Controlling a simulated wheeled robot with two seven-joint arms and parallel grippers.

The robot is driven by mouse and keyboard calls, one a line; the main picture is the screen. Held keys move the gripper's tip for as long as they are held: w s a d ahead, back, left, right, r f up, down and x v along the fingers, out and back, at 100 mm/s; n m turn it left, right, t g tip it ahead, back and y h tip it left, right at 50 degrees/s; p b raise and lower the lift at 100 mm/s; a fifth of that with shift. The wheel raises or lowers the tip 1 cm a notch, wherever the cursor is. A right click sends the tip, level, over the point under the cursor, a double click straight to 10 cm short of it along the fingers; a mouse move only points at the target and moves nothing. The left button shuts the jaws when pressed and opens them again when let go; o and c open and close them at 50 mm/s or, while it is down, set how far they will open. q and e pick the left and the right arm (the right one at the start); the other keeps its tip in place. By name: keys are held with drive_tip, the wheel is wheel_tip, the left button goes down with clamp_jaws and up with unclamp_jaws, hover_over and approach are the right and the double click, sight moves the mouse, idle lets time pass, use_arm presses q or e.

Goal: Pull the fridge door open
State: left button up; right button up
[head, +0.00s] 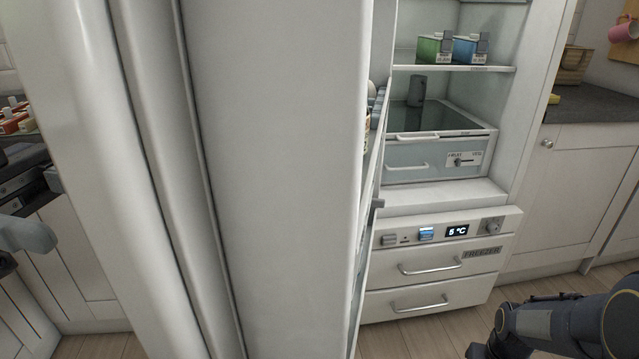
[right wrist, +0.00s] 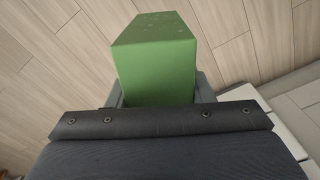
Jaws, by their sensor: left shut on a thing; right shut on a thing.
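The white fridge door (head: 275,150) stands open and fills the middle of the head view, its shelved inner side on the right. A thick, rounded white upright runs down its left side. My left gripper (head: 42,207) is at the left edge, beside that upright. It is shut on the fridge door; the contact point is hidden. The fridge interior (head: 440,90) shows at right. My right arm (head: 560,325) is at the bottom right of the head view. In the right wrist view, my right gripper (right wrist: 160,95) is shut on a green block (right wrist: 155,60), above the wooden floor.
Inside the fridge are a shelf with a green box (head: 434,48) and a blue box (head: 468,49), and a clear drawer (head: 430,160). Freezer drawers (head: 430,280) are below, with a 5 °C display. White cabinets (head: 580,190) stand at right. Some floor shows at the bottom.

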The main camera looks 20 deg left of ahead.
use_arm(q)
drive_tip(key=shift+s+d+f, duration=0.2)
drive_tip(key=shift+s, duration=0.1)
use_arm(e)
drive_tip(key=shift+f, duration=0.3)
